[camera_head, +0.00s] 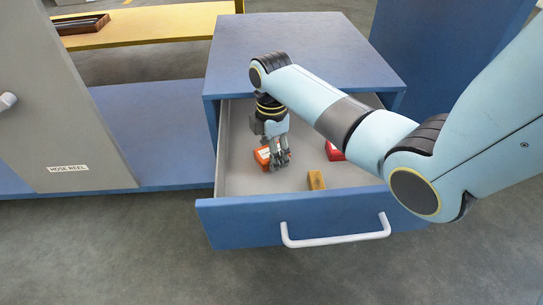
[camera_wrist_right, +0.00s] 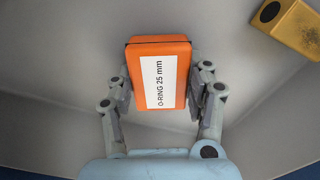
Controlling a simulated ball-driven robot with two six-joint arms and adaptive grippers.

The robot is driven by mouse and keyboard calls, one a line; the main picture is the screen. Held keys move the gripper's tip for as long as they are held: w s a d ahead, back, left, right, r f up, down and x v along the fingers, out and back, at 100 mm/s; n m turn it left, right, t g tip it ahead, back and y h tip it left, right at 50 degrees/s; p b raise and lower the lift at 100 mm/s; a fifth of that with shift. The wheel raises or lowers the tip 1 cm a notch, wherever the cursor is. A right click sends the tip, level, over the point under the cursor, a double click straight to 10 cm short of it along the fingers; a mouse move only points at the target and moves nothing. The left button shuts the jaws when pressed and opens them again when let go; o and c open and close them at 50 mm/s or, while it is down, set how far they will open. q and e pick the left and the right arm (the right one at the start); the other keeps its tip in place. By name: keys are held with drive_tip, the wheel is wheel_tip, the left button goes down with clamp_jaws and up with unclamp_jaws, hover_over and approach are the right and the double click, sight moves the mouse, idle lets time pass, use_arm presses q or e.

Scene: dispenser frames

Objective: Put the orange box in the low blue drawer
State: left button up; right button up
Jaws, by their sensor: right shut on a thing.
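The orange box (camera_head: 263,156) is between the fingers of my right gripper (camera_head: 279,163), inside the open blue drawer (camera_head: 300,219). In the right wrist view the orange box (camera_wrist_right: 158,75) carries a white label reading "O-RING 25 mm". My right gripper (camera_wrist_right: 160,95) is shut on its two sides. The box is low over the grey drawer floor; I cannot tell whether it touches it. The drawer is pulled out, with a pale handle (camera_head: 336,239) on its front. My left gripper is not in view.
A yellow-brown block (camera_head: 316,180) and a red box (camera_head: 334,151), partly behind my right arm, lie in the drawer. The blue cabinet top (camera_head: 300,45) overhangs the drawer's back. A grey panel marked "HOSE REEL" (camera_head: 68,168) stands at left, with a yellow shelf (camera_head: 150,24) behind.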

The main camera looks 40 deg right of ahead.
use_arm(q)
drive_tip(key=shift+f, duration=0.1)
use_arm(e)
drive_tip(key=shift+f, duration=0.15)
drive_tip(key=o, duration=1.2)
drive_tip(key=shift+r, duration=0.2)
drive_tip(key=shift+w+r+p, duration=0.1)
drive_tip(key=shift+r+p, duration=0.15)
drive_tip(key=shift+p, duration=0.05)
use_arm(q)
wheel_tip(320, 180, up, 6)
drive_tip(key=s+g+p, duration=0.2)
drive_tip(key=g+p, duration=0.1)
use_arm(e)
wheel_tip(320, 180, up, 4)
drive_tip(key=shift+r, duration=0.2)
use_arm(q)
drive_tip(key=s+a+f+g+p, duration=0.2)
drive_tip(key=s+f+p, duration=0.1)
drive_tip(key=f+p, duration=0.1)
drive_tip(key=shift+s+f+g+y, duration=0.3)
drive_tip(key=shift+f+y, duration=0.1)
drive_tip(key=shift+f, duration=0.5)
use_arm(e)
drive_tip(key=shift+r, duration=3.45)
